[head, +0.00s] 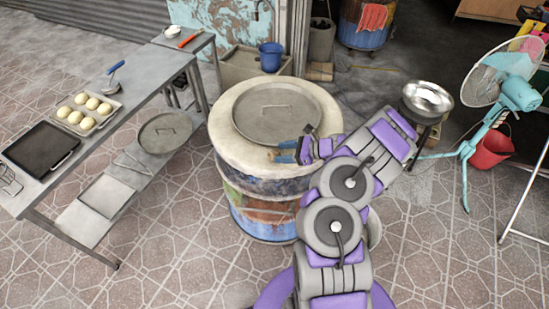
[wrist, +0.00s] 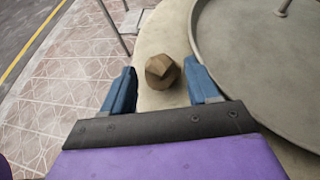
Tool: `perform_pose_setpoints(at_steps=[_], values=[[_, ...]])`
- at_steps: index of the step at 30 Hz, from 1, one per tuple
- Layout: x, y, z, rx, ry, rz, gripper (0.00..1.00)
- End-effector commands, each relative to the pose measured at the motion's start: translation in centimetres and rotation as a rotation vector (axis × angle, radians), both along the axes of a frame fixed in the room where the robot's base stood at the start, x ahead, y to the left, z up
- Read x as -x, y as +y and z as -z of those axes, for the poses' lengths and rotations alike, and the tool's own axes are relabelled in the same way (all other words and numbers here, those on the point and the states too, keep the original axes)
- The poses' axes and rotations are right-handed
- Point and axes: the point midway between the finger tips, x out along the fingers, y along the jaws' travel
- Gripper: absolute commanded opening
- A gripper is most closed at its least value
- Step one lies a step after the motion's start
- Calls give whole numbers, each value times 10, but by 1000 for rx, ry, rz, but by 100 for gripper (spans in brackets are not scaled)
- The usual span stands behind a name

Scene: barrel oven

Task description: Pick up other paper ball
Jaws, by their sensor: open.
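A brown crumpled paper ball (wrist: 161,71) lies on the pale rim (wrist: 162,38) of the barrel oven in the wrist view. My gripper (wrist: 163,82) is open, with its blue fingers on either side of the ball. I cannot tell whether either finger touches it. In the head view my gripper (head: 277,152) is at the front of the barrel oven (head: 227,152), low over its rim. I cannot make out the ball clearly in the head view.
A round metal lid (head: 277,115) covers the oven's top, close to my right finger in the wrist view. A metal table (head: 130,90) with a tray of dough balls (head: 87,112) stands at left. A fan (head: 500,85), a metal bowl (head: 427,97) and a red bucket (head: 490,150) stand at right.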

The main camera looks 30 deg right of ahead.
Motion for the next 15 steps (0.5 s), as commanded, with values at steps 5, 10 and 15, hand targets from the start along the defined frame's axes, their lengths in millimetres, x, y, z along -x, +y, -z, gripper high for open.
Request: perform_pose_setpoints(at_steps=[5, 10, 15], values=[[-5, 8, 4, 0, 0, -2, 60], [-20, 27, 17, 1, 1, -5, 60], [-31, 39, 23, 2, 0, -3, 60]])
